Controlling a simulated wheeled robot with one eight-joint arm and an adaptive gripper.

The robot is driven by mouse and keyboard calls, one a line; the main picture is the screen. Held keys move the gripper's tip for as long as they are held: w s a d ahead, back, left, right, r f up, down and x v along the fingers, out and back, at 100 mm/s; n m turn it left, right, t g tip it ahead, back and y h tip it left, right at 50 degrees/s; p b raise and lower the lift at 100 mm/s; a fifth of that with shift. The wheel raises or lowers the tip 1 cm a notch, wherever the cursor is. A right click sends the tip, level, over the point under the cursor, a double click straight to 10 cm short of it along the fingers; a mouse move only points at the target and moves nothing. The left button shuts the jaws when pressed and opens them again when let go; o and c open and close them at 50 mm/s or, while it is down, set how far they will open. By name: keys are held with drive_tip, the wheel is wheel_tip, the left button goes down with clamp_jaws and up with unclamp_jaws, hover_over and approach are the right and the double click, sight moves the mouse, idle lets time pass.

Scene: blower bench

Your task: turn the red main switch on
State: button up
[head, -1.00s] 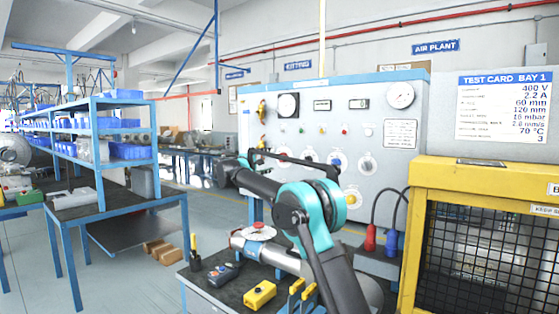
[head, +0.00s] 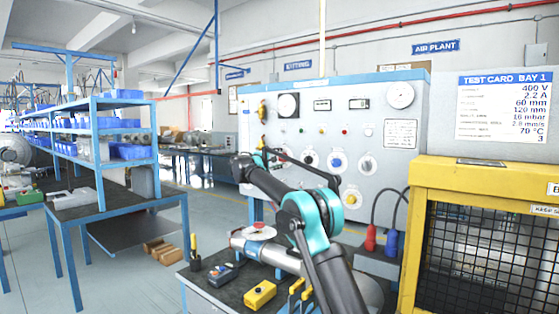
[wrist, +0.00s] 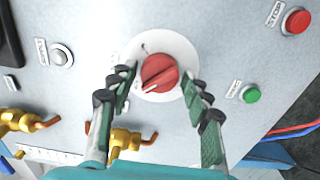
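The red main switch (wrist: 160,71) is a round rotary knob on a white disc (wrist: 143,45) on the grey panel, in the middle of the wrist view. A white mark on the knob points to the lower left. My gripper (wrist: 160,79) is open, with one finger on each side of the knob. Gaps show between both fingers and the knob, and nothing is held. In the head view, my gripper is at the panel's left edge and hard to make out. I cannot make out the red switch there.
A red STOP button (wrist: 297,21) and a green button (wrist: 251,94) lie right of the switch. A white button (wrist: 60,55) lies left. Brass valves (wrist: 123,141) with copper pipes sit below. A yellow cage (head: 410,235) stands right of the panel (head: 375,120).

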drive_tip(key=c, duration=0.8)
drive_tip(key=shift+o, duration=0.2)
drive_tip(key=shift+m, duration=0.5)
drive_tip(key=m, duration=1.3)
drive_tip(key=shift+m, duration=1.9)
